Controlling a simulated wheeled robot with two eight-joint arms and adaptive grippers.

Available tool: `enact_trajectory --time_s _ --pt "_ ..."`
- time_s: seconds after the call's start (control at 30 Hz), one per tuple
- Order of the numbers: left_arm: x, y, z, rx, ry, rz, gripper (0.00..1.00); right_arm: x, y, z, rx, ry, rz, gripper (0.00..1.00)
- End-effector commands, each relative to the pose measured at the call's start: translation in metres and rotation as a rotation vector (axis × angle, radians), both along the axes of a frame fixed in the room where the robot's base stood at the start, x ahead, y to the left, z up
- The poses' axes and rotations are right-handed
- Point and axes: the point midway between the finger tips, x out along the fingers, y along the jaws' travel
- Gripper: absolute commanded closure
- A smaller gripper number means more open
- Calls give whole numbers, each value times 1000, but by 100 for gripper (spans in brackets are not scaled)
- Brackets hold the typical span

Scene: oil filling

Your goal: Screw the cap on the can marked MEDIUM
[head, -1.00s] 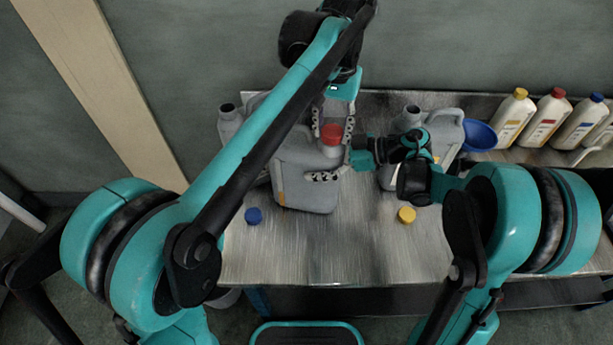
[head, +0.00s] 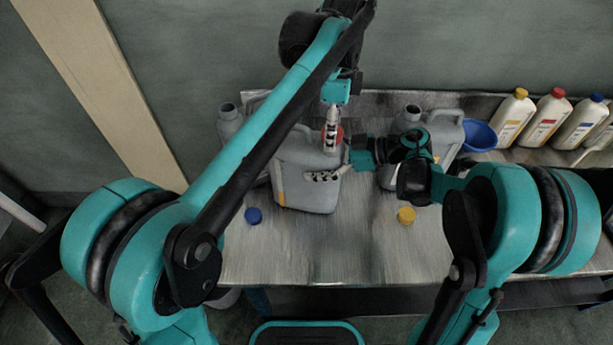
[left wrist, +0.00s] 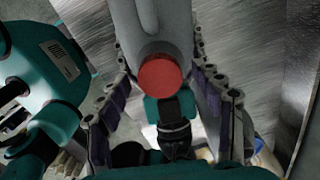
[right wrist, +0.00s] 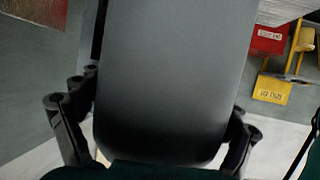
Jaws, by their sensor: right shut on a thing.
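A grey can (head: 308,195) stands at the middle of the metal table with a red cap (head: 340,134) at its neck. Any MEDIUM marking is not readable. My left gripper (head: 332,140) points down over the cap. In the left wrist view its fingers stand open on both sides of the red cap (left wrist: 160,77), with gaps between. My right gripper (head: 330,175) is shut on the grey can from the right. In the right wrist view the can body (right wrist: 170,80) fills the space between the fingers. How far the cap is threaded cannot be seen.
Grey cans with open necks stand at the left (head: 229,118) and right (head: 410,118). A blue cap (head: 253,215) and a yellow cap (head: 406,215) lie on the table (head: 330,250). A blue funnel (head: 479,135) and several bottles (head: 545,115) stand at the right.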

Motion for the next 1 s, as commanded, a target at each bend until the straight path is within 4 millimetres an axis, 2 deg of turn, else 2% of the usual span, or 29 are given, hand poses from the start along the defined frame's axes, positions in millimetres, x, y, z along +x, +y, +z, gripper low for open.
enact_trajectory --time_s 0.27,0.37,0.7,0.83,1.0 --pt "0 0 7 1 0 1 34 0 0 0 0 -1 0 90" --pt "0 0 21 1 0 1 34 0 0 0 0 -1 0 90" --pt "0 0 92 1 0 1 34 0 0 0 0 -1 0 90" --pt "1 -1 109 0 0 0 34 0 0 0 0 0 0 90" --pt "0 0 119 0 0 0 34 0 0 0 0 0 0 90"
